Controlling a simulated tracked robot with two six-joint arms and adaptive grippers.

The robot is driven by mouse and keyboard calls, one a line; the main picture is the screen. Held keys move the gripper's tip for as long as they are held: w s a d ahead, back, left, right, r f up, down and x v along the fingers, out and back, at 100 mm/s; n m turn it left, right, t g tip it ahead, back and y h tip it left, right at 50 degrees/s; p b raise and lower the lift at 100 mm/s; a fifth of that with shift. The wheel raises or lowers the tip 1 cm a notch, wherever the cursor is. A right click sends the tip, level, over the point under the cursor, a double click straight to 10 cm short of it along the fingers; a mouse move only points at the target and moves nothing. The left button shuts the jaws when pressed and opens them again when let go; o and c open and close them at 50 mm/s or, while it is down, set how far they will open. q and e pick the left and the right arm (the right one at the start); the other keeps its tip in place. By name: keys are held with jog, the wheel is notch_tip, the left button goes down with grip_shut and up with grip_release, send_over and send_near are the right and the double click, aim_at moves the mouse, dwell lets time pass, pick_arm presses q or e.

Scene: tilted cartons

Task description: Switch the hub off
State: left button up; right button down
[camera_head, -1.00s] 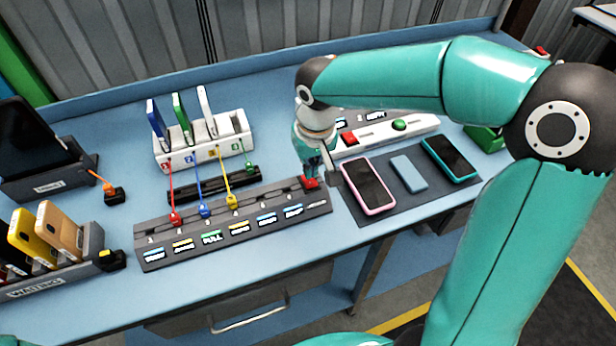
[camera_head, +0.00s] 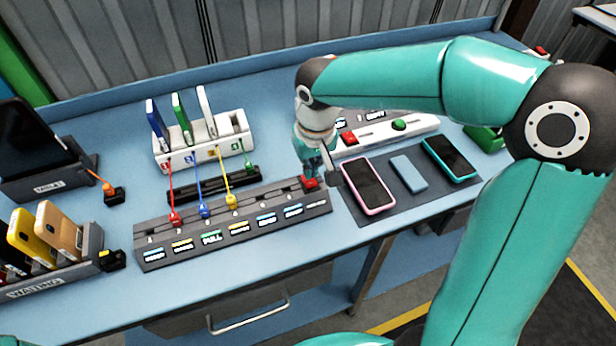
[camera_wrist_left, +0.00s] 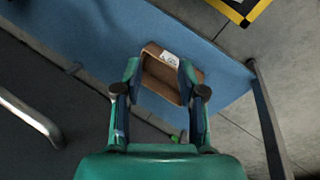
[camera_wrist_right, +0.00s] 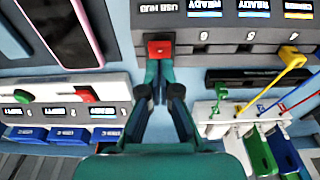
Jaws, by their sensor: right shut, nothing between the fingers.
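The hub (camera_head: 165,255) is a long dark grey strip on the blue bench, with cable plugs and a row of labels. Its red switch (camera_head: 310,183) is at the right end. The right wrist view shows the hub (camera_wrist_right: 150,22) with the words USB HUB and the red switch (camera_wrist_right: 160,49). My right gripper (camera_head: 315,172) points down at the switch, shut and empty. In the right wrist view its fingertips (camera_wrist_right: 160,66) are against or just at the switch's edge; I cannot tell if they press it. My left gripper (camera_wrist_left: 158,78) is open, away from the hub.
A white cradle (camera_head: 205,153) holding several phones stands behind the hub. A pink phone (camera_head: 368,185) and a teal phone (camera_head: 449,158) lie on a dark mat to the right. A white panel (camera_head: 420,122) has red and green buttons. A brown carton (camera_wrist_left: 163,75) shows beyond my left fingers.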

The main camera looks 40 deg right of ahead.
aim_at(311, 183)
jog(key=shift+f+b, duration=1.05)
jog(key=shift+f, duration=0.2)
dwell(0.3)
jog(key=shift+r, duration=0.1)
jog(key=shift+r+p, duration=2.75)
jog(key=shift+r, duration=0.75)
jog(key=shift+s+f, duration=0.1)
